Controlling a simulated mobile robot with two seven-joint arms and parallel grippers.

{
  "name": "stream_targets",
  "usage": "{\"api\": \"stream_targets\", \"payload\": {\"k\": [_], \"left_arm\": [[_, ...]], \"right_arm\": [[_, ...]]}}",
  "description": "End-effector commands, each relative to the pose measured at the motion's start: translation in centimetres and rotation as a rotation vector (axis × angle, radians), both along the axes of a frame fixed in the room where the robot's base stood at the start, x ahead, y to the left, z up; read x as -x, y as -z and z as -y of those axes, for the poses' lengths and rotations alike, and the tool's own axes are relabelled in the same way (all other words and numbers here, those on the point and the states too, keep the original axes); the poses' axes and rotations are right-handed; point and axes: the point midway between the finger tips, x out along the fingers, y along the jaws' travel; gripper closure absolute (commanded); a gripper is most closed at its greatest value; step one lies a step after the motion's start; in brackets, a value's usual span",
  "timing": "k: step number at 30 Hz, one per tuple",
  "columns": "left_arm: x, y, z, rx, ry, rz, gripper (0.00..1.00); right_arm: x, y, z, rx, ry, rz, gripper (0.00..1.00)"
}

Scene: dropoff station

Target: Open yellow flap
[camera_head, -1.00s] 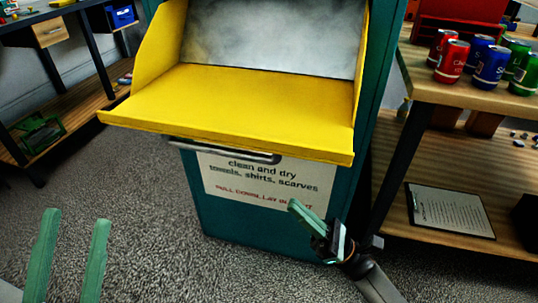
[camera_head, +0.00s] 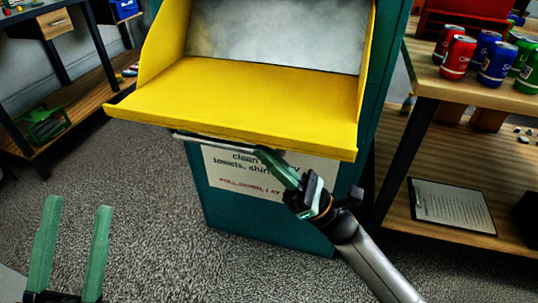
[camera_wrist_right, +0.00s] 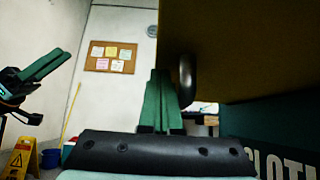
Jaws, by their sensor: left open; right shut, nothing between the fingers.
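The yellow flap (camera_head: 240,100) of the teal drop box (camera_head: 225,220) is folded down, showing a grey metal chute (camera_head: 275,35) behind it. A metal bar handle (camera_head: 215,142) runs under the flap's front edge. My right gripper (camera_head: 268,160) is shut and empty, its green fingertips just under the flap beside the right end of the handle. In the right wrist view its fingers (camera_wrist_right: 160,100) stand beside the curved handle (camera_wrist_right: 186,82) under the dark underside of the flap. I cannot tell whether they touch. My left gripper (camera_head: 72,240) is open and empty at lower left, away from the box.
A wooden shelf unit (camera_head: 470,95) with several cans (camera_head: 458,57) and a clipboard (camera_head: 450,205) stands close on the right. Another bench (camera_head: 75,105) stands at left. The carpet (camera_head: 155,215) in front of the box is clear.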

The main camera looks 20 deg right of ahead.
Motion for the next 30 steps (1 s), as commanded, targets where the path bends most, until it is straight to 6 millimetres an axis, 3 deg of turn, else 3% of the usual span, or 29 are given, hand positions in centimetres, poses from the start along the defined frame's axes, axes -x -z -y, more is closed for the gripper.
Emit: {"api": "stream_targets", "payload": {"k": [8,20,21,24,30], "left_arm": [[0.0,-0.4,0.0,-0.002,-0.001,0.000,0.50],[0.0,-6.1,-0.4,-0.052,-0.055,0.028,0.50],[-0.6,-5.9,-0.6,-0.052,-0.072,-0.004,0.50],[-3.4,-2.3,-1.2,-0.060,-0.115,-0.187,0.50],[-5.9,3.2,-1.7,-0.067,-0.151,-0.443,0.50]], "right_arm": [[0.0,-0.4,0.0,-0.004,0.000,-0.006,1.00],[0.2,-6.1,-0.1,-0.102,0.000,-0.140,1.00],[0.2,-6.6,-0.1,-0.113,0.000,-0.156,1.00],[0.1,-7.5,0.0,-0.133,0.000,-0.187,1.00],[0.0,-8.3,0.1,-0.154,-0.001,-0.219,1.00]]}}
